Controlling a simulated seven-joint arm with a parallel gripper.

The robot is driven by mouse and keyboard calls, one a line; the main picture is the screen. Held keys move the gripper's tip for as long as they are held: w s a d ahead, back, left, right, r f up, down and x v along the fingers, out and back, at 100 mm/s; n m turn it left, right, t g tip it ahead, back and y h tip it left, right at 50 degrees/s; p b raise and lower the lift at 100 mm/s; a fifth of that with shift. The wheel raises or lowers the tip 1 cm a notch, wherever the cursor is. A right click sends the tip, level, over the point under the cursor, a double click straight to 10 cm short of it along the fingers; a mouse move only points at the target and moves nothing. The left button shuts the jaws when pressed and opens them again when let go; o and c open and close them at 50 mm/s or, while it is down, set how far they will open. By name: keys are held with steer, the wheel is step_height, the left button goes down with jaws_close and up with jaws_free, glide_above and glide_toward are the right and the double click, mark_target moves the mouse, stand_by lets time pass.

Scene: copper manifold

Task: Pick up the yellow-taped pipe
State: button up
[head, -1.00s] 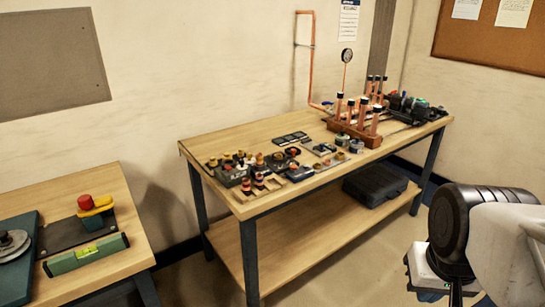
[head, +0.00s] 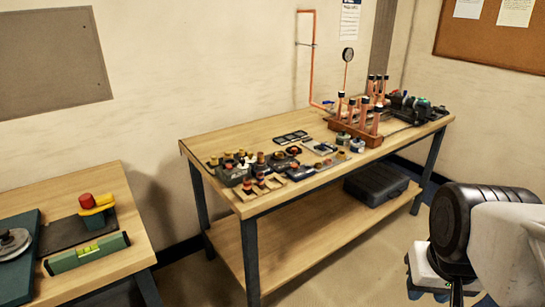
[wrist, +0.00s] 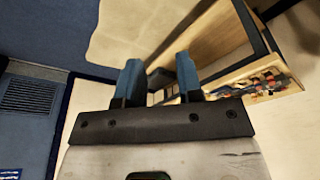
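Several copper pipes (head: 363,117) with dark ends stand upright in a reddish-brown rack (head: 350,136) on the long workbench in the head view. They are too small for me to tell which one carries yellow tape. My gripper (wrist: 159,72) shows two blue fingers held apart in the wrist view, with nothing between them. It is far from the pipes, out over the floor. In the head view my arm is at the lower right and only part of the gripper shows beneath it.
The long workbench (head: 240,141) holds several small fittings (head: 258,168) at its front left and dark tools (head: 415,107) at its right end. A black case (head: 376,186) lies on its lower shelf. A second table at left bears a green level (head: 88,253). Open floor lies before the bench.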

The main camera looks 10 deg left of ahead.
steer(key=o, duration=0.4)
steer(key=shift+r, duration=0.1)
steer(key=w+a+r+n, duration=0.1)
steer(key=w+a+r, duration=0.25)
steer(key=w, duration=0.55)
steer(key=w+a+r+n, duration=0.2)
steer(key=w+r, duration=0.2)
steer(key=w, duration=0.6)
steer(key=n+g, duration=0.3)
steer(key=n, duration=0.4)
glide_above(260, 153)
steer(key=f, duration=1.4)
steer(key=shift+s+d+f, duration=0.15)
steer(key=shift+d+f, duration=0.2)
steer(key=shift+d, duration=0.05)
steer(key=shift+w+a+f, duration=0.25)
steer(key=shift+a+f, duration=0.05)
steer(key=shift+a, duration=0.1)
